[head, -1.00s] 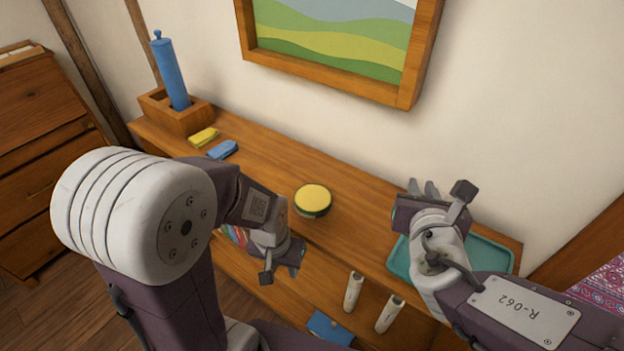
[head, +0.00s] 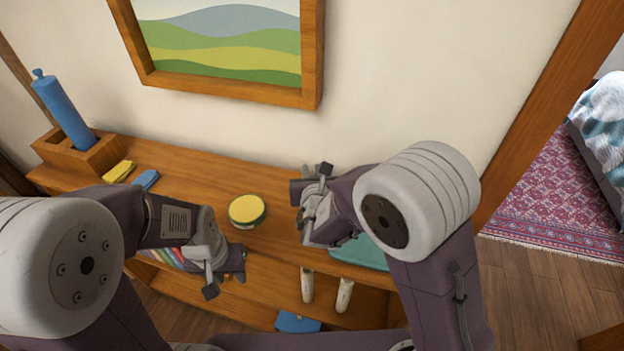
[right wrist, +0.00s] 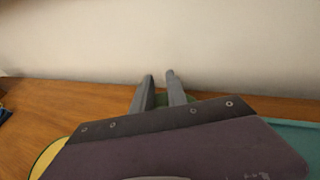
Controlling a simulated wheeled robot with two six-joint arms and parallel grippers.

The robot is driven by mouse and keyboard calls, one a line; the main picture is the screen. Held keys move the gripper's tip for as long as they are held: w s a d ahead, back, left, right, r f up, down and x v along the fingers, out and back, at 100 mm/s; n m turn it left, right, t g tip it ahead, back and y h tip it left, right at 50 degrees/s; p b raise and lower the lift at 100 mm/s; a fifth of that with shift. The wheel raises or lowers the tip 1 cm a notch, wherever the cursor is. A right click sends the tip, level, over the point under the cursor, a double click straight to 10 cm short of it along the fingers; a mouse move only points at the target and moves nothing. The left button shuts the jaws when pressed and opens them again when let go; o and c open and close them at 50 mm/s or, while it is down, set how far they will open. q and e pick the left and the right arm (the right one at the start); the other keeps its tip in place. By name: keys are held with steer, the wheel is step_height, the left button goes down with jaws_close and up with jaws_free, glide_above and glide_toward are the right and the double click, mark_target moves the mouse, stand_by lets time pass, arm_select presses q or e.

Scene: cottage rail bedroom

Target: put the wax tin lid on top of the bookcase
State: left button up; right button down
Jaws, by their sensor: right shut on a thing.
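The bookcase (head: 200,160) is a low wooden unit along the wall. On its top stands a round tin (head: 247,211) with a yellow top and dark green side; its edge shows in the right wrist view (right wrist: 45,160). My right gripper (right wrist: 160,92) is shut on a dark green thing (right wrist: 164,99), apparently the wax tin lid, mostly hidden behind the hand. In the head view this gripper is over the bookcase top, right of the tin.
A teal tray (head: 362,252) lies right of the tin, partly behind my right arm. Yellow (head: 118,171) and blue (head: 146,180) blocks and a wooden holder (head: 75,155) with a blue cylinder stand left. White cylinders (head: 343,295) are on the lower shelf. The top behind the tin is clear.

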step_height(320, 180, down, 3)
steer(key=shift+w, duration=0.1)
steer(key=shift+f, duration=0.15)
steer(key=c, duration=1.3)
jaws_free()
